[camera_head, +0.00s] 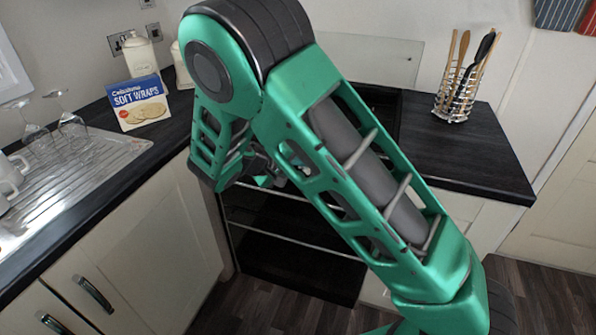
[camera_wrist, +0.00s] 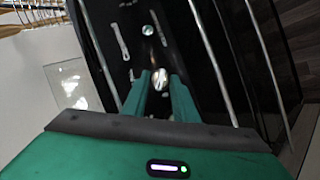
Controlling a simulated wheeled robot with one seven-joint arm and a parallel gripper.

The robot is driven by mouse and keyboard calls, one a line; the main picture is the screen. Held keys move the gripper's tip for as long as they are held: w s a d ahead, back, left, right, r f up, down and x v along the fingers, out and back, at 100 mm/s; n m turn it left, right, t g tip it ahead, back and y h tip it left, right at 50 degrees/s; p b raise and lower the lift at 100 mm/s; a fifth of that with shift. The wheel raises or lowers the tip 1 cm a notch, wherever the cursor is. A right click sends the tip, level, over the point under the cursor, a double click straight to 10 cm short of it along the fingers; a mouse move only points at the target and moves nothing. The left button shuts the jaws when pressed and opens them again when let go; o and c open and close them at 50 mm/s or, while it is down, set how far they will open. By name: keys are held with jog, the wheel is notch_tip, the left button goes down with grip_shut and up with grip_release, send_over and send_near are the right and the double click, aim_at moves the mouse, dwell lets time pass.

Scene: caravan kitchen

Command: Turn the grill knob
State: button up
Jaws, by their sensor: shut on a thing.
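In the wrist view, a round silvery knob (camera_wrist: 159,80) on the cooker's black front panel sits between the tips of my two green fingers. My gripper (camera_wrist: 160,84) is shut on this knob. A second silvery knob (camera_wrist: 148,30) sits further along the panel, apart from my fingers. No readable label shows which one is for the grill. In the head view, my arm reaches down to the front of the black cooker (camera_head: 290,250), and it hides the knobs and most of my gripper (camera_head: 265,181).
Long metal oven handles (camera_wrist: 210,60) run beside the panel. A dark worktop (camera_head: 470,155) carries a utensil holder (camera_head: 457,95) at the right. A wraps box (camera_head: 139,103) and a steel drainer (camera_head: 70,180) with glasses stand at the left. The dark floor is open in front.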

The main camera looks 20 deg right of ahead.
jog(key=m+y, duration=0.1)
jog(key=m, duration=0.2)
jog(key=m+y, duration=0.2)
jog(key=m, duration=0.1)
jog(key=m+t+y, duration=0.1)
jog(key=m+y, duration=0.1)
jog(key=m, duration=0.1)
jog(key=shift+s+d, duration=0.3)
jog(key=shift+d, duration=0.05)
jog(key=shift+m, duration=0.3)
dwell(0.4)
jog(key=o, duration=1)
jog(key=shift+o, duration=0.2)
jog(key=shift+w, duration=0.1)
jog(key=shift+r, duration=0.15)
